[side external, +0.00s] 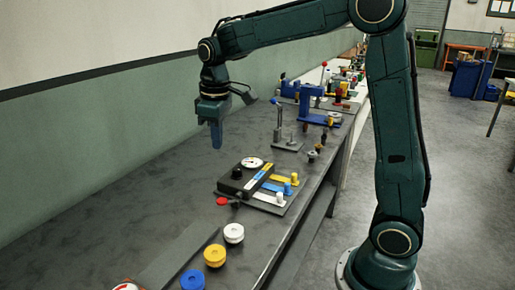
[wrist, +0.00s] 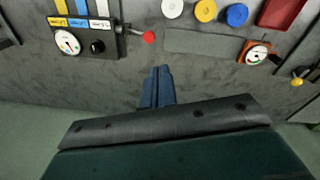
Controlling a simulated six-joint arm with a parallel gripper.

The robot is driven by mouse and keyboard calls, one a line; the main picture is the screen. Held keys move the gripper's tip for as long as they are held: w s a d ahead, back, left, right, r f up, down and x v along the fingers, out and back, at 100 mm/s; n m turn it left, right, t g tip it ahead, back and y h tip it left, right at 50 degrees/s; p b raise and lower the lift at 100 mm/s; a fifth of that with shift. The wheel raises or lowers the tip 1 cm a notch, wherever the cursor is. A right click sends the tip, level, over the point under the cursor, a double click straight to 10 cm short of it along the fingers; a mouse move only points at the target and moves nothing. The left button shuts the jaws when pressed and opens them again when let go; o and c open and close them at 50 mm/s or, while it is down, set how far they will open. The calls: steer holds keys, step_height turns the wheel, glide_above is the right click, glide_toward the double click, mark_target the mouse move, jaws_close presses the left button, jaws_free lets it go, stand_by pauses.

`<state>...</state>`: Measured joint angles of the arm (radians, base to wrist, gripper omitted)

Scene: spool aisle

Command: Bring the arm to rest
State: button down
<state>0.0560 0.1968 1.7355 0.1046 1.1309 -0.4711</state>
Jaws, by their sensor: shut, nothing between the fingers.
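My gripper (side external: 216,136) points down above the dark grey bench (side external: 110,215), to the back left of a black gauge box. Its blue fingers are together with nothing between them. In the wrist view the closed fingers (wrist: 157,86) show over bare bench top. My arm reaches up and across from the right, its forearm nearly level.
A black gauge box (side external: 238,180) with yellow, blue and white strips and a red-tipped lever stands near the gripper. White (side external: 234,233), yellow (side external: 215,255) and blue (side external: 192,280) spools line the front. Blue fixtures (side external: 311,105) stand farther back. A wall (side external: 80,120) runs along the left.

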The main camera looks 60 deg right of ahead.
steer(key=s+a+m+t, duration=0.1)
steer(key=s+a+t, duration=0.1)
steer(key=s, duration=1)
steer(key=s+a+r+m+t, duration=0.1)
steer(key=s+a+m+t, duration=0.1)
steer(key=s, duration=1)
steer(key=shift+r+m+t+y, duration=0.15)
steer(key=shift+m+t+y, duration=0.15)
steer(key=shift+t, duration=0.1)
steer(key=c, duration=2.2)
jaws_free()
steer(key=shift+w, duration=0.1)
